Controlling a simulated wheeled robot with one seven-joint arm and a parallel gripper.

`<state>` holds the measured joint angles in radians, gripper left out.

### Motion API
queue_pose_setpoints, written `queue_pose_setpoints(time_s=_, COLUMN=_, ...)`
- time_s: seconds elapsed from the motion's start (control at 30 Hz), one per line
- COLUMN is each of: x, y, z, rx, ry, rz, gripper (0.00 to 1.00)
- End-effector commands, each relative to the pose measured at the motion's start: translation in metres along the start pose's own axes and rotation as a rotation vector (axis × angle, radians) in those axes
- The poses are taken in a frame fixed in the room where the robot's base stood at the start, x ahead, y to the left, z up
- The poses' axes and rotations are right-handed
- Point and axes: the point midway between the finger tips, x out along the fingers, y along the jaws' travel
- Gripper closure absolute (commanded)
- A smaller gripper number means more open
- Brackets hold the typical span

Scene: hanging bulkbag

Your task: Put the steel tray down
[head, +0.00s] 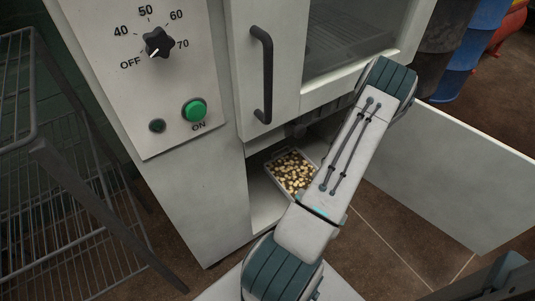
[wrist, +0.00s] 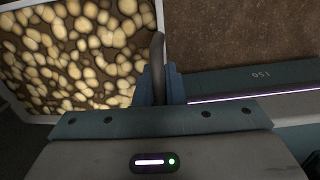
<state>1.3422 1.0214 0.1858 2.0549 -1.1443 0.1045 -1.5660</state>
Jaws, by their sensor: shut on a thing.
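The steel tray (head: 292,173) is filled with small pale yellow and brown rounded pieces. In the head view it is at the opening of the low compartment under the cabinet, partly hidden behind my arm. In the wrist view the tray (wrist: 161,14) fills the upper left, and a grey handle-like bar stands at its right edge. My gripper (wrist: 159,84) is shut on that bar, with a blue finger on each side. The gripper's fingers are hidden in the head view. I cannot tell whether the tray's underside touches the compartment floor.
The white cabinet (head: 200,190) has a dial, a green button (head: 194,110) and a dark door handle (head: 263,75). An open white door panel (head: 450,175) stands to the right of the compartment. A wire rack (head: 60,220) stands at left. Blue and red drums stand at the far right.

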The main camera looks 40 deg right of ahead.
Motion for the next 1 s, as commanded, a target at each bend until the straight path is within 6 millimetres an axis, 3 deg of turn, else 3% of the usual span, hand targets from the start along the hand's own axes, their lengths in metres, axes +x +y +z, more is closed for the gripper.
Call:
queue_pose_setpoints(time_s=0.17, x=0.016, y=0.019, z=0.004, rx=-0.001, ry=-0.001, rz=0.004, gripper=1.0)
queue_pose_setpoints(time_s=0.6, x=0.073, y=0.099, z=0.022, rx=0.0, ry=-0.001, rz=0.005, gripper=1.0)
queue_pose_setpoints(time_s=0.87, x=0.083, y=0.109, z=0.025, rx=0.001, ry=-0.001, rz=0.002, gripper=1.0)
queue_pose_setpoints(time_s=1.0, x=0.103, y=0.108, z=0.024, rx=0.0, ry=0.001, rz=0.002, gripper=1.0)
